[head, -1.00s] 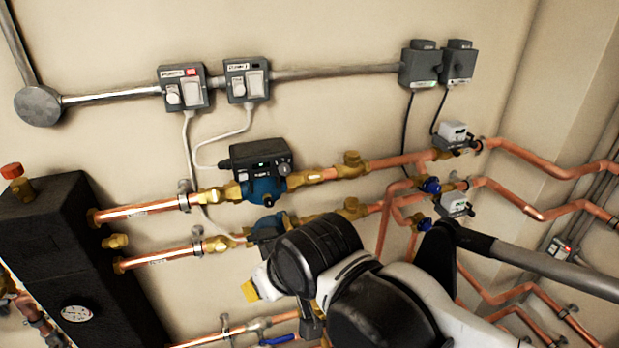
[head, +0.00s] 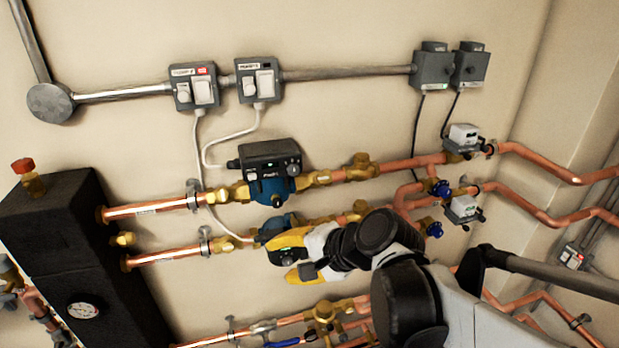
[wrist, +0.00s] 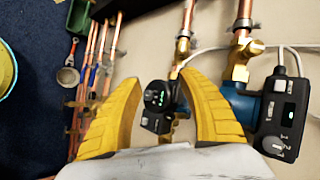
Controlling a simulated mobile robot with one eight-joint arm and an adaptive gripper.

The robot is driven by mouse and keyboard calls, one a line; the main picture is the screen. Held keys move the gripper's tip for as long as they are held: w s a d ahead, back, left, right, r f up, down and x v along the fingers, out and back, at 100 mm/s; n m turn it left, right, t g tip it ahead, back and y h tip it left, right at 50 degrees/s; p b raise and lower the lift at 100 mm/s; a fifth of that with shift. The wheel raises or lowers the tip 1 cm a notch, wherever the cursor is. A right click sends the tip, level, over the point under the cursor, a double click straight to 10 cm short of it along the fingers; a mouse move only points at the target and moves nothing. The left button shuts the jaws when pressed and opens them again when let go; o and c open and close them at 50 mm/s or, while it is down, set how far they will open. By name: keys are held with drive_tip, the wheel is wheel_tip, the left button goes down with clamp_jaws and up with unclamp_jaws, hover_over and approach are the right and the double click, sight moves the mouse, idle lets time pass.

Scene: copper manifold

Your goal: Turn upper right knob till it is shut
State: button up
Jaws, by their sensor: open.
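Two blue knobs sit on the copper pipes at the right in the head view. The upper blue knob (head: 441,189) is on the vertical branch just below the upper pipe, and the lower blue knob (head: 433,229) is near the lower pipe, close above my arm. Whether either is shut cannot be told. My gripper (head: 288,265) has yellow fingers and is left of and below both knobs, in front of the lower pump. In the wrist view my gripper (wrist: 158,84) is open and empty. The lower pump (wrist: 160,105) shows between its fingers; no blue knob is clearly visible there.
The upper pump (head: 270,175) also shows at the right in the wrist view (wrist: 270,115). White-topped actuators (head: 462,137) sit beside the knobs. A black manifold block (head: 60,250) stands at the left. Wall switches (head: 195,88) with hanging cables are above. The wall between switches and pipes is bare.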

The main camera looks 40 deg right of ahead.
drive_tip(key=w+d+r+m+t, duration=0.1)
drive_tip(key=d+r+m+t, duration=0.25)
drive_tip(key=d+m, duration=0.45)
drive_tip(key=m+t+h+b, duration=0.1)
drive_tip(key=m+t+h, duration=0.1)
drive_tip(key=m+t, duration=0.4)
approach(324, 179)
drive_tip(key=m, duration=0.1)
drive_tip(key=shift+g, duration=0.45)
drive_tip(key=w, duration=0.3)
drive_tip(key=w+b, duration=0.1)
drive_tip(key=w, duration=0.3)
drive_tip(key=w+r+b, duration=0.1)
drive_tip(key=w, duration=0.2)
drive_tip(key=shift+w+a, duration=0.25)
drive_tip(key=shift+a, duration=0.1)
clamp_jaws()
